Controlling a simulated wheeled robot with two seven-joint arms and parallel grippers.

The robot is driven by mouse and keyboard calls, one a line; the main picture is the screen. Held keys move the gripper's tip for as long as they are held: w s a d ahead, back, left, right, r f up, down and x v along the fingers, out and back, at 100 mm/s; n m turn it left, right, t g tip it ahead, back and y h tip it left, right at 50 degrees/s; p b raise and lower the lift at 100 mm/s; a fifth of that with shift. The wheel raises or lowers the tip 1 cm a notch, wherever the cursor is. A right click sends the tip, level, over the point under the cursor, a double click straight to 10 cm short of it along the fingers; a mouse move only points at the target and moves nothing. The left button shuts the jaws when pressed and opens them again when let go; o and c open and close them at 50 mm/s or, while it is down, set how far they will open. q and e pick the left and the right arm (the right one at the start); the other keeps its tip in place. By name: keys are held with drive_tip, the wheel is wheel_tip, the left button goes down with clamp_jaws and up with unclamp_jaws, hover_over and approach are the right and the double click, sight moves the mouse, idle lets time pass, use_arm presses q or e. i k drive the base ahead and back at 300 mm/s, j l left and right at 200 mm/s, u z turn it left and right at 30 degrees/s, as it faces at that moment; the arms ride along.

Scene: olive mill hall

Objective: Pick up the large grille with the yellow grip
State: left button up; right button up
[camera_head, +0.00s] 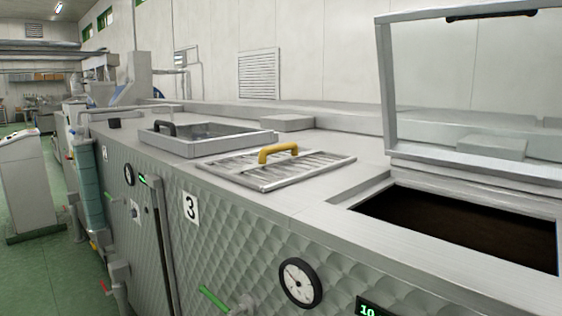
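The large grille (315,167) lies flat on the steel top of the machine, near the middle of the head view. It is a metal frame with several bars, and a yellow grip (278,151) arches up from its far left part. Nothing covers it. Neither of my grippers shows in this view.
Left of the grille stands a raised hatch frame (222,145) with a black handle (164,128). At the right is an open hatch (460,225) with dark contents, its framed lid (386,80) standing up. Gauges and a green lever (213,299) sit on the quilted front.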

sight(229, 174)
drive_tip(key=j+z, duration=0.2)
drive_tip(key=j, duration=0.45)
drive_tip(key=j+z, duration=0.15)
drive_tip(key=j, duration=0.5)
drive_tip(key=k+j+z, duration=0.2)
drive_tip(key=j, duration=0.45)
drive_tip(key=j+z, duration=0.2)
drive_tip(key=j, duration=0.45)
